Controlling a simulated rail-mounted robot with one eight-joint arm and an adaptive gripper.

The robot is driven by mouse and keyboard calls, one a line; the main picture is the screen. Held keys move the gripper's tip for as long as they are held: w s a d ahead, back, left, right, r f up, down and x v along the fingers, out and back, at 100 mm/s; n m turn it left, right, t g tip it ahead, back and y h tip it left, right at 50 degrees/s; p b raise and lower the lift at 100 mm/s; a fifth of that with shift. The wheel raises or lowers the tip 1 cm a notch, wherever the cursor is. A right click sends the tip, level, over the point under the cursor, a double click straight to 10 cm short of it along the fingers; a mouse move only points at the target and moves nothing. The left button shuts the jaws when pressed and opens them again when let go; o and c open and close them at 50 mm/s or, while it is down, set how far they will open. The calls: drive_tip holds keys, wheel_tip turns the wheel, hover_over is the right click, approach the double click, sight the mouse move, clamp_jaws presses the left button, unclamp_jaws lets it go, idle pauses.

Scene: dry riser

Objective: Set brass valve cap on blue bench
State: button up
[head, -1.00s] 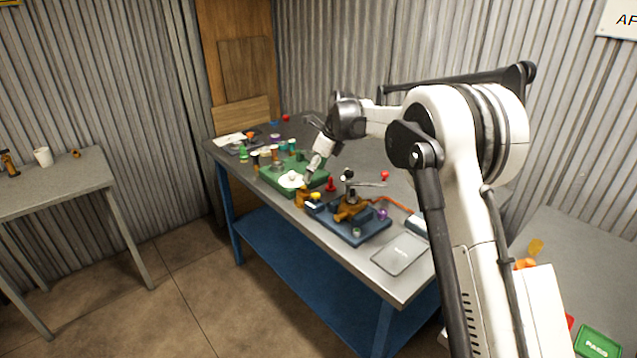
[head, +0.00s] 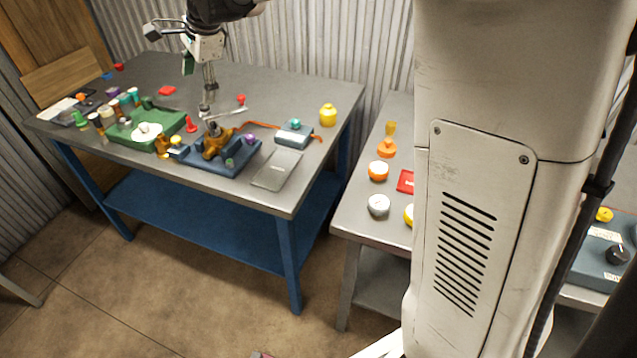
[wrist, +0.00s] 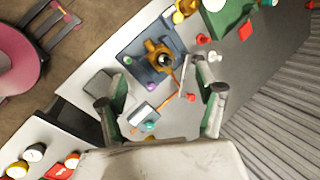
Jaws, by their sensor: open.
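The blue bench (head: 255,196) has blue legs and a grey top. On it a brass-coloured valve body (head: 213,143) with a silver lever sits on a dark blue base plate (head: 240,157); the valve also shows in the wrist view (wrist: 157,50). A small brass piece (head: 162,145) stands left of the plate; I cannot tell whether it is the brass valve cap. My gripper (head: 199,74) points down above and behind the valve. In the wrist view my gripper (wrist: 160,95) is open, with green-padded fingers apart and nothing held between them.
A green tray (head: 150,128) and several small jars stand left on the bench. A grey plate (head: 277,170), a box with a teal knob (head: 294,135) and a yellow container (head: 328,115) lie to the right. Another grey table (head: 352,215) holds coloured items.

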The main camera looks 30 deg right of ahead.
drive_tip(key=s+d+r+n+t, duration=0.15)
drive_tip(key=s+d+n, duration=0.3)
drive_tip(key=s, duration=0.65)
drive_tip(key=s+d+f+n+h, duration=0.1)
drive_tip(key=s+d+f+n, duration=0.1)
drive_tip(key=s, duration=0.6)
drive_tip(key=s+d+f+n+t, duration=0.1)
drive_tip(key=s+d+f+n, duration=0.2)
drive_tip(key=s+n, duration=0.2)
drive_tip(key=s+d+f+n+h, duration=0.1)
drive_tip(key=s+d+f+n, duration=0.1)
drive_tip(key=s, duration=0.9)
drive_tip(key=shift+s+d+f+n+t+h, duration=0.25)
drive_tip(key=shift+f+n+t+h, duration=0.1)
drive_tip(key=shift+n, duration=0.4)
